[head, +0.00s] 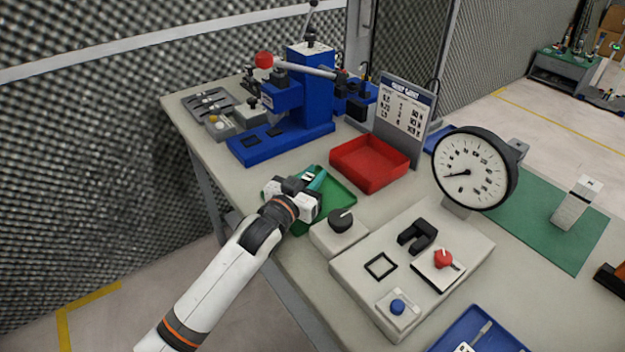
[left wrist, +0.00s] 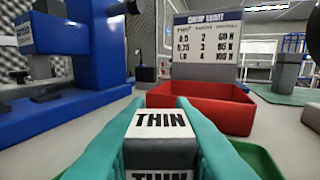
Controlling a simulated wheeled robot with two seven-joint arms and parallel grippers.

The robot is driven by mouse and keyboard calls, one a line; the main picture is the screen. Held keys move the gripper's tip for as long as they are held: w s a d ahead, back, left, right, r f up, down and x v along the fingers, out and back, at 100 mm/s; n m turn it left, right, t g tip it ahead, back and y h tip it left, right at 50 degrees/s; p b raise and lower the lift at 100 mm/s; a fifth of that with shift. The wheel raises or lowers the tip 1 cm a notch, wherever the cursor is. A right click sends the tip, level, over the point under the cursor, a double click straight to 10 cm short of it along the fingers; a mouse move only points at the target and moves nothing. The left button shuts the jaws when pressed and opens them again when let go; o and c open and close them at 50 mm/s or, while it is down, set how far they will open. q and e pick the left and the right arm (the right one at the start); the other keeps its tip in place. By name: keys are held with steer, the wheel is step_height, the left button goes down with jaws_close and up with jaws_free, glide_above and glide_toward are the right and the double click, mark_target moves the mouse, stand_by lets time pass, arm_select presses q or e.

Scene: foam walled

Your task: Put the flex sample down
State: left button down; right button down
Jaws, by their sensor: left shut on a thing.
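My left gripper (head: 316,180) is over the green tray (head: 338,194) at the front edge of the workbench. In the left wrist view its two teal fingers (left wrist: 160,150) are shut on a grey block with a white label reading THIN (left wrist: 161,124), which appears to be the flex sample. The block is upright between the fingers. A bit of the green tray (left wrist: 262,160) shows below and to the right of the fingers. I cannot tell whether the block touches the tray. In the head view the block is mostly hidden by the gripper. My right gripper is not in view.
A red tray (head: 370,162) is just behind the green one, with a printed sign (head: 403,112) beyond it. A blue press (head: 300,100) stands at the back left. A control box (head: 412,265) with knobs and a round dial gauge (head: 474,169) are to the right.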

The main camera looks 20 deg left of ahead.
arm_select(q)
steer(key=shift+f, duration=0.35)
steer(key=shift+f, duration=0.15)
steer(key=c, duration=1.3)
jaws_free()
steer(key=shift+o, duration=0.2)
steer(key=shift+r, duration=0.2)
steer(key=v, duration=1)
steer(key=shift+s, duration=0.3)
steer(key=shift+s+a, duration=0.25)
steer(key=shift+s, duration=0.45)
